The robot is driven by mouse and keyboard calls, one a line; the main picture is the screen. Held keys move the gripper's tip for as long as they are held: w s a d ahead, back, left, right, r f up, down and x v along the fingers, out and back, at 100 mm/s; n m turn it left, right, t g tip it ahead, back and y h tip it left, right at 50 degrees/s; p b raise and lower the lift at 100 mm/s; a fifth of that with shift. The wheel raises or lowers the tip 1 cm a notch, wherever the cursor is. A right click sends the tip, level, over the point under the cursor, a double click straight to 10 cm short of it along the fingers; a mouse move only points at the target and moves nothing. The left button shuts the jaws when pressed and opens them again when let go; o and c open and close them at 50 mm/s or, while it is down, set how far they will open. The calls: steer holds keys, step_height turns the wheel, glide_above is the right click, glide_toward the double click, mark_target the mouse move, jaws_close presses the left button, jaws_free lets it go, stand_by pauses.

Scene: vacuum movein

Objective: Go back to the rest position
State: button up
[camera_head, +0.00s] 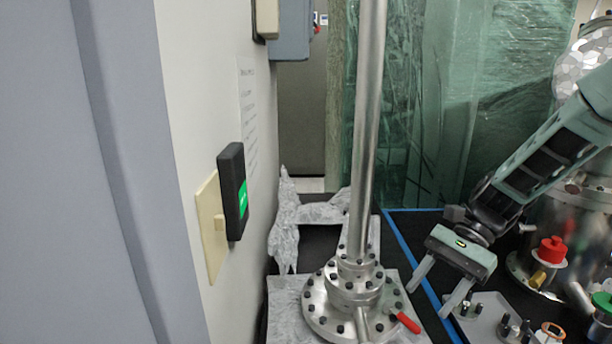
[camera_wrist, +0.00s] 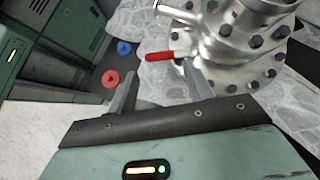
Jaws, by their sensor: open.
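My gripper (camera_head: 428,302) is open and empty, pointing down at the right of the head view, just right of a steel flanged column. The column's base (camera_head: 345,300) is ringed with dark bolts and has a red-handled lever (camera_head: 408,322) at its right. In the wrist view, my gripper's two fingers (camera_wrist: 159,69) are apart. The red handle (camera_wrist: 160,56) shows near the fingertips, and the bolted flange (camera_wrist: 235,60) is beyond the right finger. I cannot tell whether any finger touches the handle.
A wall at left carries a black switch box (camera_head: 234,190) with a green label. Crumpled foil sheets (camera_head: 285,225) lie around the column base. At right are a blue tape line (camera_head: 410,260), a steel chamber with a red knob (camera_head: 552,250), and small fittings (camera_head: 515,328).

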steer(key=s+a+r+n+t+h, duration=0.1)
steer(key=s+a+n+t+h, duration=0.1)
steer(key=s+n, duration=0.7)
steer(key=s+a+r+n+t+h, duration=0.2)
steer(key=s+a+n+h, duration=0.3)
steer(key=s+n, duration=0.4)
steer(key=s+a, duration=0.1)
steer(key=s, duration=0.1)
steer(key=shift+s+a+n+t+h, duration=0.3)
steer(key=shift+s+n, duration=0.05)
steer(key=shift+n, duration=0.05)
steer(key=shift+r, duration=0.1)
